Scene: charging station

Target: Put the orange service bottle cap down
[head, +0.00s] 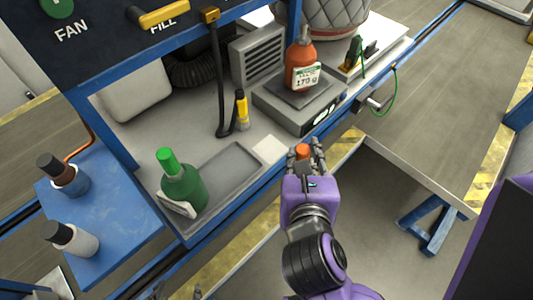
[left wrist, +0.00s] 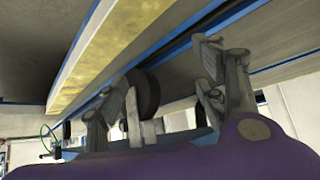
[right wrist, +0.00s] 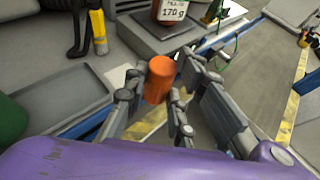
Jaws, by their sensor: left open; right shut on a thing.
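The orange cap (head: 302,150) is between the fingers of my right gripper (head: 307,158), which is shut on it just off the bench's front edge. In the right wrist view the cap (right wrist: 159,79) stands roughly upright between the fingertips. An orange-brown service bottle (head: 300,67) with a "170 g" label and a narrow greyish neck stands on the scale (head: 292,103). A pale square pad (head: 269,149) lies bare on the bench near the cap. My left gripper (left wrist: 165,75) is open and empty in the left wrist view, below a bench edge.
A grey tray (head: 238,160) lies left of the pad, with a green bottle (head: 183,190) at its left end. A yellow-and-black tool (head: 242,108) stands behind. A green cable (head: 385,100) hangs right.

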